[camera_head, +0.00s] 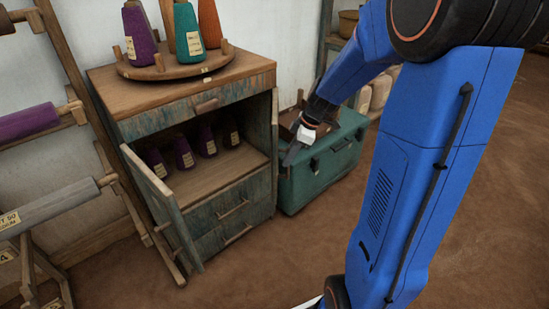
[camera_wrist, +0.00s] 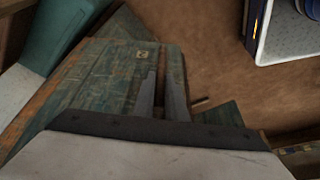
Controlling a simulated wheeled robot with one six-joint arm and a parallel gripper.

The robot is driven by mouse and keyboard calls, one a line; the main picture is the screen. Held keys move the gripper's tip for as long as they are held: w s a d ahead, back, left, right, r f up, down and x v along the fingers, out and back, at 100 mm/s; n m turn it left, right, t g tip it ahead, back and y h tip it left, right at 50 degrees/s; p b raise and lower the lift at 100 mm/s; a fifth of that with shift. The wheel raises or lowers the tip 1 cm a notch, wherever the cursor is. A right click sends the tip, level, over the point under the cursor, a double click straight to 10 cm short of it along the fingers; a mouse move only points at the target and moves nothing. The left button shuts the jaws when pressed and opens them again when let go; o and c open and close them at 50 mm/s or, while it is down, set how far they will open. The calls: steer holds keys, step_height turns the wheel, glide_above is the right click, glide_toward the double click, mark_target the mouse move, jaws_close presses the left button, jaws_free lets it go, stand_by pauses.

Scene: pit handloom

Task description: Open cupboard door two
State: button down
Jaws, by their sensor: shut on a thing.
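The cupboard (camera_head: 150,105) has weathered green fronts and a wooden top. Its left door (camera_head: 160,197) stands open. The door on its right side (camera_head: 274,140) shows nearly edge-on, swung outward, so the compartment between the doors is open. My gripper (camera_head: 289,158) is at the outer side of this right door. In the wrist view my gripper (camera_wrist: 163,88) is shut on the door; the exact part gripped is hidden.
Purple cones (camera_head: 184,153) stand inside the compartment. A round tray (camera_head: 175,66) with yarn cones sits on top. A teal chest (camera_head: 325,170) stands close on the right, beneath my gripper. A wooden rack (camera_head: 60,200) is at left. The floor in front is clear.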

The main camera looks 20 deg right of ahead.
steer(key=w+d+n+g, duration=0.2)
steer(key=d+n, duration=0.3)
steer(key=d, duration=0.9)
steer(key=shift+w+n, duration=0.15)
steer(key=shift+n, duration=0.25)
steer(key=c, duration=1.8)
jaws_free()
steer(key=shift+a+y, duration=0.1)
steer(key=shift+y, duration=0.2)
steer(key=v, duration=1.7)
steer(key=shift+w+r, duration=0.2)
steer(key=shift+r, duration=0.05)
